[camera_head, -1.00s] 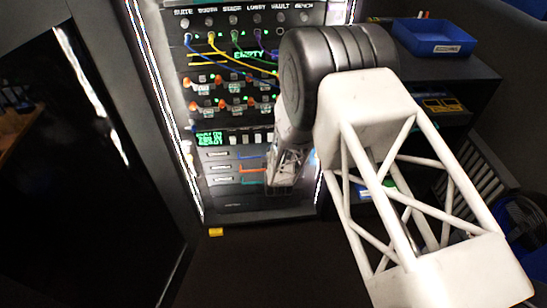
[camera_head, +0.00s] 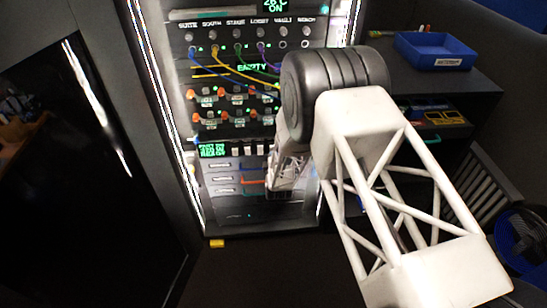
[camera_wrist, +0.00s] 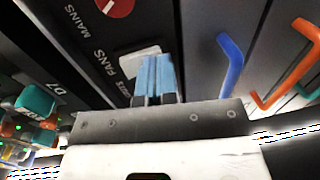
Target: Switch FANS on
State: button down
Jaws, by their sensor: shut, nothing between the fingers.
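In the wrist view, the FANS label (camera_wrist: 103,62) is on the dark panel, with a pale rocker switch (camera_wrist: 138,55) beside it. My gripper (camera_wrist: 157,62) is shut and empty. Its blue fingertips overlap the lower right part of that rocker in the picture. Whether they touch it, and which way the rocker is tipped, I cannot tell. In the head view my gripper (camera_head: 286,182) is at the lower right of the rack panel, and my arm hides the panel's right part.
A red MAINS knob (camera_wrist: 115,5) is above FANS. A partly covered label ending in "GHTS" (camera_wrist: 124,95) is below. Blue (camera_wrist: 230,62) and orange (camera_wrist: 290,70) handles stand out at right. Cables (camera_head: 230,68) hang across the upper rack.

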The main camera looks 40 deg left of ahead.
jog(key=shift+r, duration=0.1)
jog(key=f+v, duration=0.3)
jog(key=v, duration=1)
jog(key=shift+s+d, duration=0.35)
jog(key=shift+f, duration=0.15)
